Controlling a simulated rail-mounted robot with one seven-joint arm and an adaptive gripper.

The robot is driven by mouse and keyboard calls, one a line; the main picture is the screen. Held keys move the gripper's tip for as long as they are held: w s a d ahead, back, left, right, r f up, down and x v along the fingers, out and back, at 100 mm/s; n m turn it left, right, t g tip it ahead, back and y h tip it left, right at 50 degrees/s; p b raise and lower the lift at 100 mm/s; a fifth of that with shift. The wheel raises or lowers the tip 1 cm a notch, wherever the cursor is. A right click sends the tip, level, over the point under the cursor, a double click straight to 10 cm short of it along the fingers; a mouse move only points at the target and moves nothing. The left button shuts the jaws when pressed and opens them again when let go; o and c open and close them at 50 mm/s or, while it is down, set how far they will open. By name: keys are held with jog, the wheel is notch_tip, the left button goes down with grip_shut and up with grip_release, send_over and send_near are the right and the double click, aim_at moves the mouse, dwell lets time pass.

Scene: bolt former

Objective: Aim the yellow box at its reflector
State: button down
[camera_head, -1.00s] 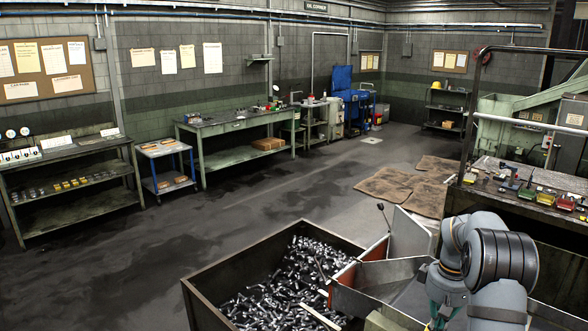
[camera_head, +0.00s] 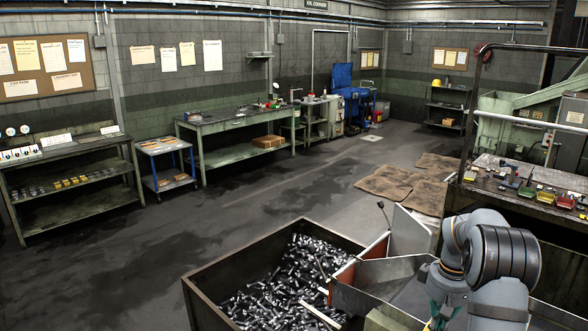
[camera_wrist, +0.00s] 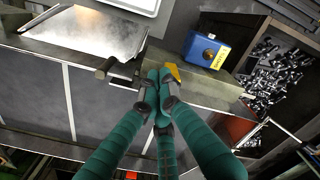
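In the wrist view, the fingertips of my gripper (camera_wrist: 160,86) are close together at a machine edge. A small yellow piece (camera_wrist: 173,72), which may be the yellow box, shows just beyond the right fingertip and is partly hidden by it. I see nothing clearly held between the fingertips. A dark cylinder on a bracket (camera_wrist: 108,68) is just left of the fingertips. In the head view, my arm covers the gripper, and I cannot make out the yellow box there. I cannot identify the reflector in either view.
A blue box with a yellow label (camera_wrist: 205,50) stands right of the fingertips. A bin wall (camera_head: 205,304) encloses many loose bolts, beside sloping metal chute plates (camera_head: 378,272). A bench (camera_head: 500,183) at right carries small coloured trays.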

notch_tip(320, 180, up, 6)
jog(key=p, duration=0.4)
jog(key=shift+f+p, duration=0.15)
jog(key=shift+p, duration=0.25)
